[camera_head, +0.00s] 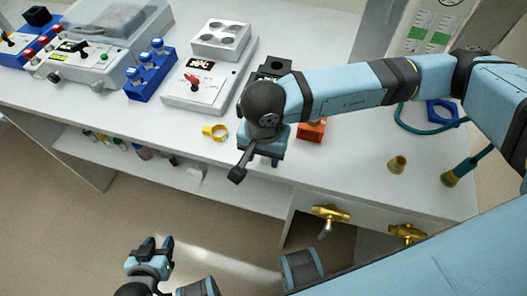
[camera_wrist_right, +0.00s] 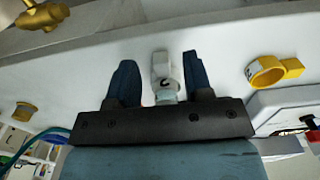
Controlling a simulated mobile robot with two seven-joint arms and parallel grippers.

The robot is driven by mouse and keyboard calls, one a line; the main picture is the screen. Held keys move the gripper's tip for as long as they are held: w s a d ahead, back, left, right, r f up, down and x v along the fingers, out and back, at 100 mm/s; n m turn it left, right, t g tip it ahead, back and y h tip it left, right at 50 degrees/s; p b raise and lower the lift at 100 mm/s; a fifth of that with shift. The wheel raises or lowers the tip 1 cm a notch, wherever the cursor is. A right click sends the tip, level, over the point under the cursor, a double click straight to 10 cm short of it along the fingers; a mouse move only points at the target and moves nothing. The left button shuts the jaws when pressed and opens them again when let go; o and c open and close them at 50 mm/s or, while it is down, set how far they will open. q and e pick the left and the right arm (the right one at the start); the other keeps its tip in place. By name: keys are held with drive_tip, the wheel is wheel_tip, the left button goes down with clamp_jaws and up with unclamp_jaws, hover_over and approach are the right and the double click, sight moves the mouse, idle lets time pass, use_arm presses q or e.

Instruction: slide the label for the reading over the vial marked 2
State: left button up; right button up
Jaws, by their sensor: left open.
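My right gripper (camera_head: 263,160) is over the front edge of the bench, its fingers spread in the right wrist view. Between them is a small white piece with a tab and a dark mark (camera_wrist_right: 164,82), with a gap on each side. I cannot read the mark for certain. A yellow ring with a tab (camera_head: 215,131) lies on the bench, left of this gripper; it shows dark print in the right wrist view (camera_wrist_right: 268,74). A blue rack (camera_head: 151,72) holds several blue-topped vials; their numbers are unreadable. My left gripper (camera_head: 155,245) is open and empty, below the bench.
A white device with a red knob (camera_head: 198,86) stands behind the ring. An orange block (camera_head: 312,131) is right of my right gripper. A small brass-coloured fitting (camera_head: 397,164) and brass valves (camera_head: 330,215) are at the right. The bench's front strip (camera_head: 130,128) is clear.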

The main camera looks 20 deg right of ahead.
wheel_tip(320, 180, up, 14)
idle(0.6)
drive_tip(key=shift+f, duration=0.15)
idle(0.3)
